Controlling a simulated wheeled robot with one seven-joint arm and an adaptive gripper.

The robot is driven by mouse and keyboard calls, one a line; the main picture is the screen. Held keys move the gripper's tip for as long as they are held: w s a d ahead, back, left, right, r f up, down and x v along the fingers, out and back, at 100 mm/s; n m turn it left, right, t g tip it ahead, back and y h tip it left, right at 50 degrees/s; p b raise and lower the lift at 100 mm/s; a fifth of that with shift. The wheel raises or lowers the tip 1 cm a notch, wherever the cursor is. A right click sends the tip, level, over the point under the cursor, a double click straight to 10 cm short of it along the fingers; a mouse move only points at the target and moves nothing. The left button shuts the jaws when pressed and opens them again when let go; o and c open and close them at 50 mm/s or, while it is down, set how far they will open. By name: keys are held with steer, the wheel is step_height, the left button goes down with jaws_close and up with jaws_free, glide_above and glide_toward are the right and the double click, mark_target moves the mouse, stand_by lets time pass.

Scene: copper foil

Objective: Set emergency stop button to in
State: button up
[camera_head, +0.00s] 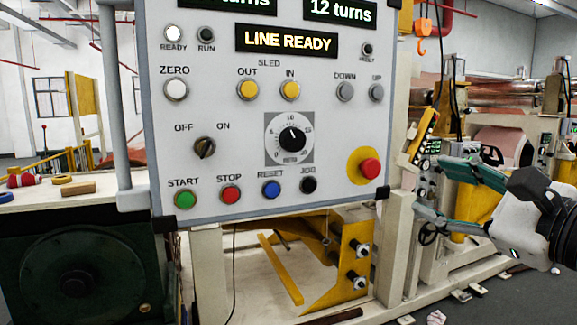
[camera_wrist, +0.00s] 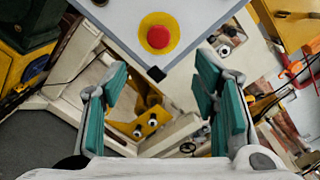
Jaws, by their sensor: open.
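The emergency stop button (camera_head: 370,168) is a red mushroom head on a round yellow plate at the lower right of the grey control panel (camera_head: 330,205). In the wrist view the red button (camera_wrist: 158,37) shows near the top middle, beyond and between my fingers. I cannot tell from these frames whether it is in or out. My gripper (camera_head: 442,190) is to the right of the panel and a little below the button, apart from it. In the wrist view its two teal-padded fingers (camera_wrist: 162,100) are spread wide, with nothing between them.
The panel also carries a green start button (camera_head: 185,199), a red stop button (camera_head: 230,194), a blue reset button (camera_head: 271,189) and a dial (camera_head: 292,139). A yellow bracket (camera_head: 345,265) stands below the panel. Machinery with a yellow handle-like part (camera_head: 422,135) is behind my gripper.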

mark_target(373, 169)
steer(key=p+x, duration=0.1)
steer(key=x, duration=1.2)
steer(key=shift+a+f, duration=0.1)
jaws_close()
